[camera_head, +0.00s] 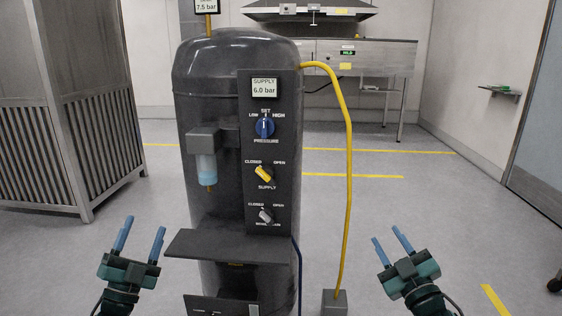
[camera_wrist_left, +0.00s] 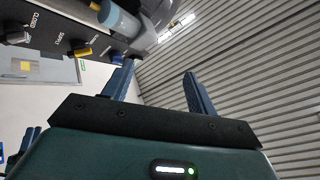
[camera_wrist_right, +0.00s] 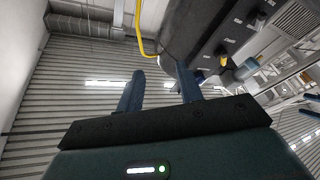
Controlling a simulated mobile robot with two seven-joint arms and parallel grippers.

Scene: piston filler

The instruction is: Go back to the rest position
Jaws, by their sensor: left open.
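My left gripper (camera_head: 139,238) is at the lower left of the head view, in front of and left of the dark tank (camera_head: 232,70). Its two blue fingers are apart with nothing between them. They also show in the left wrist view (camera_wrist_left: 160,82). My right gripper (camera_head: 391,243) is at the lower right, right of the tank and clear of it. Its fingers are spread and empty, as the right wrist view (camera_wrist_right: 160,92) also shows. Neither gripper touches anything.
The tank's panel (camera_head: 270,150) carries a blue pressure knob (camera_head: 265,127), a yellow supply knob (camera_head: 264,173) and a grey knob (camera_head: 265,214). A shelf (camera_head: 228,246) juts out below. A yellow hose (camera_head: 348,170) runs down to a grey box (camera_head: 334,302). A slatted cabinet (camera_head: 90,130) stands left.

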